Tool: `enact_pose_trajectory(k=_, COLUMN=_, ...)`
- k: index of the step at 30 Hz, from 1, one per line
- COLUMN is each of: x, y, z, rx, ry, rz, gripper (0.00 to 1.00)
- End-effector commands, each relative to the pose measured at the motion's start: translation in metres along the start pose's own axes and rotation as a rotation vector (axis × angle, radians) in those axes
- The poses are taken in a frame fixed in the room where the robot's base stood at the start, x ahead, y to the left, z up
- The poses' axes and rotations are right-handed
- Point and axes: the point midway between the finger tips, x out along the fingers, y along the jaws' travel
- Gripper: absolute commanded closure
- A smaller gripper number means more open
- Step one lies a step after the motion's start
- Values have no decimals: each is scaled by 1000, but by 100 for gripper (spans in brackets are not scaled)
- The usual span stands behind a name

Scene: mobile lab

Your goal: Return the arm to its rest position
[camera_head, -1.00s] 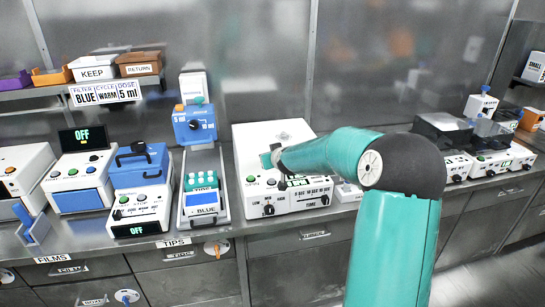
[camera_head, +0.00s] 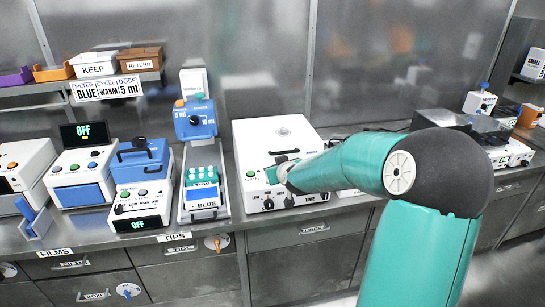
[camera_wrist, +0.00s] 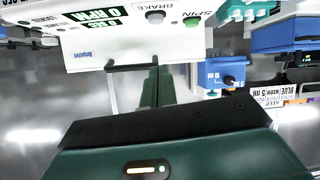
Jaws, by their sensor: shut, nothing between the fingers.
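My teal arm spans the right half of the head view, its dark elbow toward the camera. My gripper (camera_head: 280,168) is in front of the white box-shaped machine (camera_head: 262,133) on the bench; the arm partly covers that machine's front panel. In the wrist view my gripper's dark green fingers (camera_wrist: 152,88) are together, with nothing between them. Whether the fingertips touch the machine cannot be told.
Left of the white machine stand a tray of teal-capped tubes (camera_head: 203,173), a blue dispenser (camera_head: 194,120) and a blue-lidded device (camera_head: 142,162). A shelf holds KEEP (camera_head: 96,68) and RETURN (camera_head: 139,63) bins. More instruments (camera_head: 505,150) stand at the right. Drawers line the bench front.

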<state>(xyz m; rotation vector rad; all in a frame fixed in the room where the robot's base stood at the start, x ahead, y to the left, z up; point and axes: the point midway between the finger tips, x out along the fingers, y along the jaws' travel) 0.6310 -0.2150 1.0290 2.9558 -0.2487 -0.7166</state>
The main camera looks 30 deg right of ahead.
Motion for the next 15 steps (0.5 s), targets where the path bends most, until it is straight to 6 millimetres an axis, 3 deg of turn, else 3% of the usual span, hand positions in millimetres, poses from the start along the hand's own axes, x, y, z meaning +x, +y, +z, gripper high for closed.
enact_pose_trajectory(k=8, x=-5, y=-4, z=3, rx=-7, ry=-5, rz=-3, gripper=100)
enact_pose_trajectory(k=11, x=-14, y=-19, z=3, rx=-33, ry=-38, rz=-17, gripper=100)
enact_pose_trajectory(k=15, x=-45, y=-54, z=3, rx=-95, ry=-129, rz=-43, gripper=100)
